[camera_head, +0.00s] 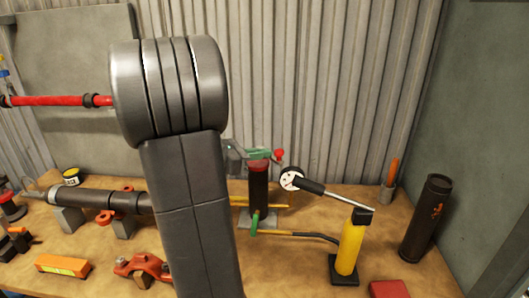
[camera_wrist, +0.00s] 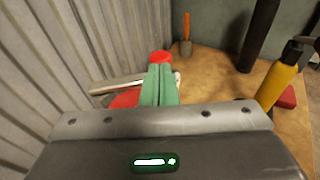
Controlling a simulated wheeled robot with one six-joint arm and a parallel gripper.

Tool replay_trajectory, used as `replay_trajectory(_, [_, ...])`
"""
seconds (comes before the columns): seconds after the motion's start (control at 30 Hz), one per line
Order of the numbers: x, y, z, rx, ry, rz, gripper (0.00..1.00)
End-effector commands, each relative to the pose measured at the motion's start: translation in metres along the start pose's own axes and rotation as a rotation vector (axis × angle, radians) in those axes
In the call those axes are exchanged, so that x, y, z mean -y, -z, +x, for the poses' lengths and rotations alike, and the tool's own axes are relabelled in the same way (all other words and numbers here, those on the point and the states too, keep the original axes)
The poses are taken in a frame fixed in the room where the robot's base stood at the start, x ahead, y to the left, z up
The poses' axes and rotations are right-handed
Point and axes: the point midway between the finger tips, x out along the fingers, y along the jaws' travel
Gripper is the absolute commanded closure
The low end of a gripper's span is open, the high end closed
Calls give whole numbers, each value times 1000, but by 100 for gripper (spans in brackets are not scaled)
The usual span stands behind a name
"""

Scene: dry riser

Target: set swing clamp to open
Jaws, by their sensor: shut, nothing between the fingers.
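I take the swing clamp to be the dark upright cylinder with a red top (camera_head: 258,185) on a grey base, right of my arm in the head view. A red ball knob (camera_head: 279,154) stands just right of its top. In the wrist view the red top (camera_wrist: 125,101) shows left of my fingers, with a pale bar beside it, and the red knob (camera_wrist: 160,57) is straight ahead. My gripper (camera_wrist: 160,68) has green fingers, shut together and empty, tips at or very near the knob; I cannot tell if they touch. In the head view my gripper (camera_head: 268,153) is above the cylinder.
A yellow hand pump (camera_head: 349,245) with a long lever and a white gauge (camera_head: 291,178) stand to the right. A black tube (camera_head: 425,218) stands further right. A dark pipe (camera_head: 90,198) lies on supports at left. A corrugated wall (camera_head: 320,90) closes the back.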

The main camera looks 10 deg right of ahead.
Motion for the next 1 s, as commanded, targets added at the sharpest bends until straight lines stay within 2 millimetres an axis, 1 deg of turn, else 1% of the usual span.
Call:
replay_trajectory(0.03, [1, 0, 5, 0, 4, -1, 100])
replay_trajectory(0.2, [0, 0, 12, 0, 1, -1, 100])
replay_trajectory(0.67, [1, 0, 14, 0, -5, -1, 100])
replay_trajectory(0.87, [3, 0, 17, 0, -43, -7, 100])
replay_trajectory(1.0, [7, 0, 22, 1, -91, -15, 100])
